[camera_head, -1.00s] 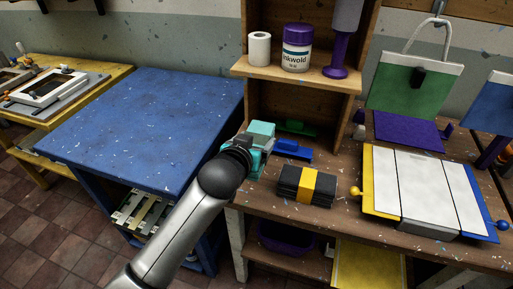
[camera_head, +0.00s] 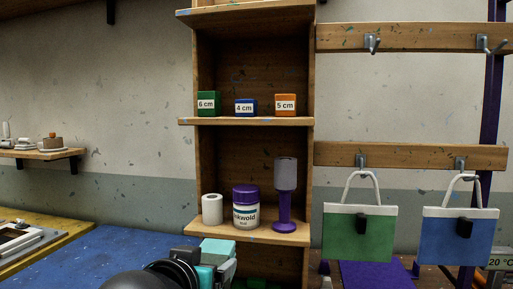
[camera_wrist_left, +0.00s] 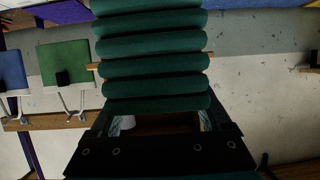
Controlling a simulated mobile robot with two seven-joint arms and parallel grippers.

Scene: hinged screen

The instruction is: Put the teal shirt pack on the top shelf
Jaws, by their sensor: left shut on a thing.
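The teal shirt pack (camera_head: 218,246) shows at the bottom of the head view, just below and in front of the lowest shelf in view. In the left wrist view it is a dark green-teal stack of folded layers (camera_wrist_left: 152,62). My left gripper (camera_head: 212,268) is shut on the pack and holds it; it also shows in the left wrist view (camera_wrist_left: 155,125). The wooden shelf unit's highest visible board (camera_head: 225,13) is at the top edge of the head view, partly cut off. My right gripper is not in view.
The middle board (camera_head: 255,121) carries green (camera_head: 208,104), blue (camera_head: 245,108) and orange (camera_head: 285,104) blocks. The lower board (camera_head: 270,236) holds a white roll (camera_head: 212,209), an ink jar (camera_head: 246,212) and a purple-handled tool (camera_head: 285,205). Green (camera_head: 345,235) and blue (camera_head: 455,240) bags hang at right.

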